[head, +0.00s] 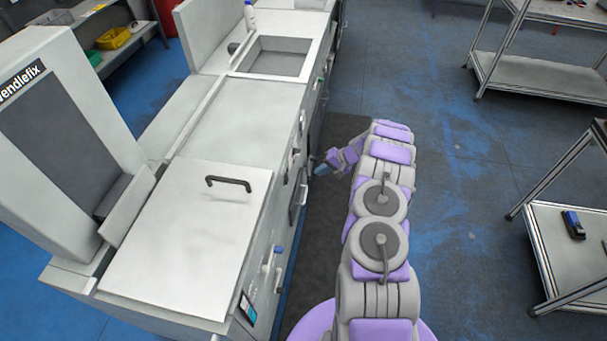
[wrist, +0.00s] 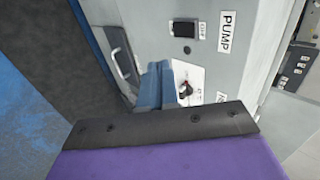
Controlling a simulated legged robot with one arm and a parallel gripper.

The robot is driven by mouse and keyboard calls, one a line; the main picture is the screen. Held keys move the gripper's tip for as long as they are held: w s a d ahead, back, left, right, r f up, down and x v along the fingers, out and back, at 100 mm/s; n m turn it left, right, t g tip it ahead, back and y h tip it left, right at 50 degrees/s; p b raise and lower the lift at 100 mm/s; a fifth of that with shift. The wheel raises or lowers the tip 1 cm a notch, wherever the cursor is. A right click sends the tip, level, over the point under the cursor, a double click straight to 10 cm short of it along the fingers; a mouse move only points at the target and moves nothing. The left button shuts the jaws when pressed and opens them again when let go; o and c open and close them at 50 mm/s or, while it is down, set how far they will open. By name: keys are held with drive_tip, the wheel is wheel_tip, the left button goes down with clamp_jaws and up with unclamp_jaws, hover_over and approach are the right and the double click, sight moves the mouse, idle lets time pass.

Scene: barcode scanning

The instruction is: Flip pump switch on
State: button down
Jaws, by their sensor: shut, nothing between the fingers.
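In the wrist view a grey machine panel carries a white label (wrist: 227,32) reading PUMP, turned sideways. Near that label is a black rectangular part (wrist: 184,29) with a small label beside it. Below is a rotary switch (wrist: 186,89) with a dark and red knob on a white plate. I cannot tell for certain which part is the pump switch. My gripper (wrist: 155,84) is shut and empty, its blue fingers just left of the rotary switch; contact is unclear. In the head view my gripper (head: 321,170) is beside the machine's side panel, where the switch is too small to make out.
A long grey machine (head: 235,125) with a black-handled lid (head: 185,230) fills the left side. In the wrist view a metal handle (wrist: 122,65) in a recess sits left of the fingers. A cart (head: 570,245) with a dark device (head: 573,225) stands right. Open floor lies between.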

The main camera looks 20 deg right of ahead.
sight(286, 179)
drive_tip(key=shift+f, duration=0.1)
drive_tip(key=w+a+r+b+x, duration=0.1)
drive_tip(key=b+x, duration=0.1)
drive_tip(key=x, duration=1.1)
drive_tip(key=shift+a+r, duration=0.25)
drive_tip(key=shift+r, duration=0.15)
drive_tip(key=shift+w+a+f, duration=0.1)
drive_tip(key=shift+a+f, duration=0.05)
drive_tip(key=shift+a, duration=0.1)
